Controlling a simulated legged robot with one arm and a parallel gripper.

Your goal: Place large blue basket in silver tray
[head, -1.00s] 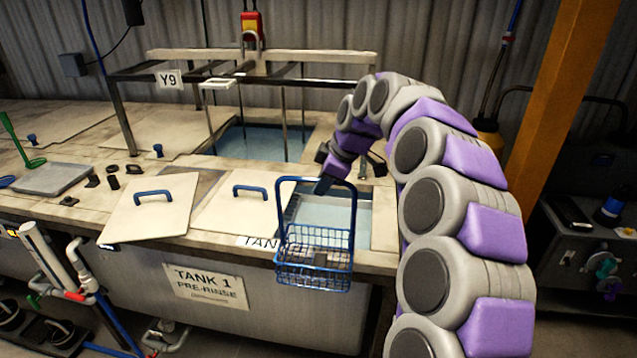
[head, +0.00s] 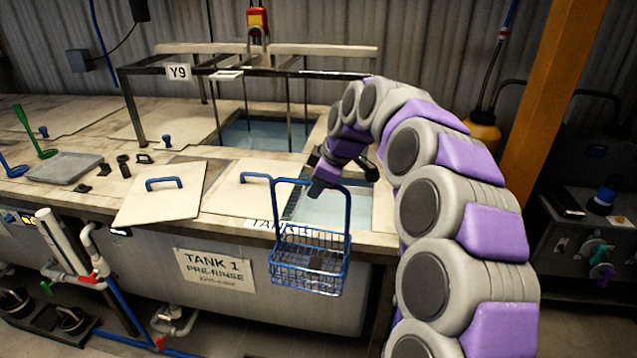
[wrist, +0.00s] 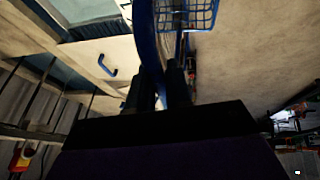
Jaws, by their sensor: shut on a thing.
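The large blue basket (head: 308,262) is a wire basket with a tall looped handle. It hangs upright in front of the tank's front edge in the head view. My gripper (head: 319,186) is shut on the basket's handle near its top. The wrist view shows my gripper's dark fingers (wrist: 160,92) around the blue handle, with part of the basket (wrist: 188,14) beyond. The silver tray (head: 66,168) is a shallow grey tray lying on the worktop at the left, well apart from the basket. The basket appears empty.
Two pale lids with blue handles, one tilted lid (head: 162,192) and another lid (head: 236,190), lie between tray and basket. Small dark fittings (head: 123,166) sit right of the tray, and a green tool (head: 36,135) behind it. An open water bath (head: 262,134) lies behind.

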